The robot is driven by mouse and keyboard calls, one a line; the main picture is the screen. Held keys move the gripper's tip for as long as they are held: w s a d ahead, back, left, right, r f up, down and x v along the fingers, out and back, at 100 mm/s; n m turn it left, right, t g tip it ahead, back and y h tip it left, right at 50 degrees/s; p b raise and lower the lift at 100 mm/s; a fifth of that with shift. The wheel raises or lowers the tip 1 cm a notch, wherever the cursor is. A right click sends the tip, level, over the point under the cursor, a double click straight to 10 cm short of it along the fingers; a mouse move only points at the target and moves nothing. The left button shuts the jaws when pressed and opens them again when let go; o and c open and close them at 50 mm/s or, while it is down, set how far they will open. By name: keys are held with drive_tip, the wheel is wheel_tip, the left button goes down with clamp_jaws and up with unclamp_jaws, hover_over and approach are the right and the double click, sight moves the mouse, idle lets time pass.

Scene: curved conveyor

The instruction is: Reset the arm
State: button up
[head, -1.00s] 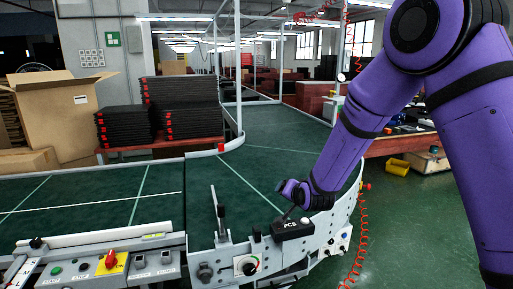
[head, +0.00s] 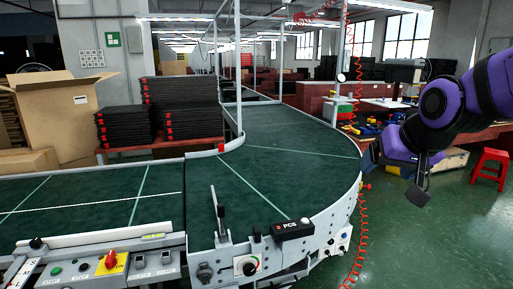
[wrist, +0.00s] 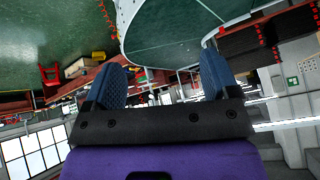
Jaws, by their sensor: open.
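My purple arm is folded at the right of the head view, clear of the conveyor. My gripper (head: 418,192) hangs at its end over the floor, right of the conveyor's curved edge. In the wrist view my gripper (wrist: 160,88) shows two blue fingers set wide apart with nothing between them. That view is upside down, with the green floor at the top.
The green curved conveyor (head: 265,190) fills the middle, with a black PCS box (head: 292,229) on its near rim. A red coiled cable (head: 360,225) hangs beside it. A red stool (head: 490,168) stands at the right. Black trays (head: 183,108) are stacked behind.

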drive_tip(key=s+d+g, duration=0.1)
drive_tip(key=s+d, duration=0.1)
drive_tip(key=s, duration=0.6)
drive_tip(key=s+d+r+n+g+h, duration=0.1)
drive_tip(key=s+d, duration=0.1)
drive_tip(key=s, duration=0.6)
drive_tip(key=shift+s+d+r, duration=0.25)
drive_tip(key=shift+s, duration=0.1)
